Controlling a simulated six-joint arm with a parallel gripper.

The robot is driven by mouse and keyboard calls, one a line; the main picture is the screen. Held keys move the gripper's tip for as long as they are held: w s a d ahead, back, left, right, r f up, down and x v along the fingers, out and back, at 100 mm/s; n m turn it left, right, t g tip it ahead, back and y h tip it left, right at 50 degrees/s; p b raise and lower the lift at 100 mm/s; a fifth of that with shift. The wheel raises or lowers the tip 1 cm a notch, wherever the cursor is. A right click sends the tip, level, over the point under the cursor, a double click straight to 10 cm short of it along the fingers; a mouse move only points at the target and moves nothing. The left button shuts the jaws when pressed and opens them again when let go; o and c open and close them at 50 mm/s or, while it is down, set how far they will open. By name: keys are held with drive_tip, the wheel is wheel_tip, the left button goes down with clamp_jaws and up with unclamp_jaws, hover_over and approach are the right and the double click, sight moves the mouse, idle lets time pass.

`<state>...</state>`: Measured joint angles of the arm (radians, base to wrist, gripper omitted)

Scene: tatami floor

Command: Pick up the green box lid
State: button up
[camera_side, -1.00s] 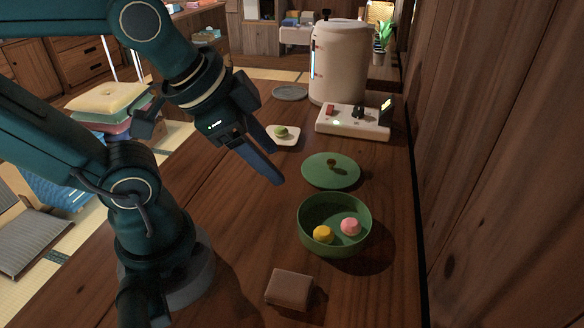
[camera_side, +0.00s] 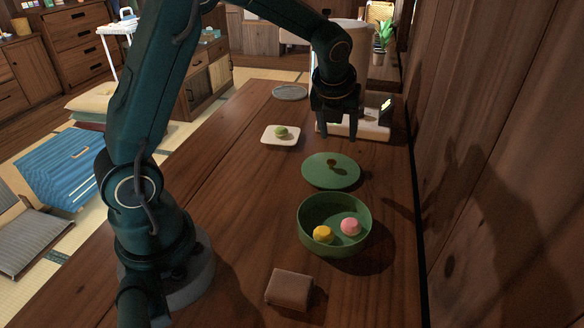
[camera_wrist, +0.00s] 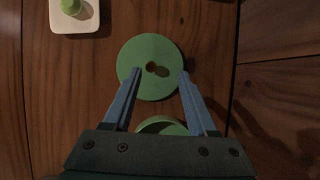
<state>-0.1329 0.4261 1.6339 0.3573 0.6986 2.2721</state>
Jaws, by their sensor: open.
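The round green lid (camera_side: 331,173) lies flat on the wooden table with a small dark knob at its centre. The green box (camera_side: 334,241), open on top, stands just in front of it and holds a yellow sweet (camera_side: 323,234) and a pink sweet (camera_side: 350,226). My gripper (camera_side: 339,137) points down above and beyond the lid in the side view, apart from it. In the wrist view my gripper (camera_wrist: 159,73) is open and empty, its two blue fingers on either side of the lid's knob (camera_wrist: 151,67). The box is partly hidden below in that view.
A white plate with a green sweet (camera_side: 281,132) lies left of the lid. A white switch panel (camera_side: 375,131) and a pale canister are behind my gripper. A brown block (camera_side: 289,289) lies at the front. A wooden wall (camera_side: 480,150) bounds the right side.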

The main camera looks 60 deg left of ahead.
sight(332, 161)
drive_tip(key=shift+g, duration=0.6)
drive_tip(key=f, duration=0.4)
drive_tip(key=shift+s+a, duration=0.2)
drive_tip(key=shift+a, duration=0.15)
drive_tip(key=shift+x, duration=2.4)
clamp_jaws()
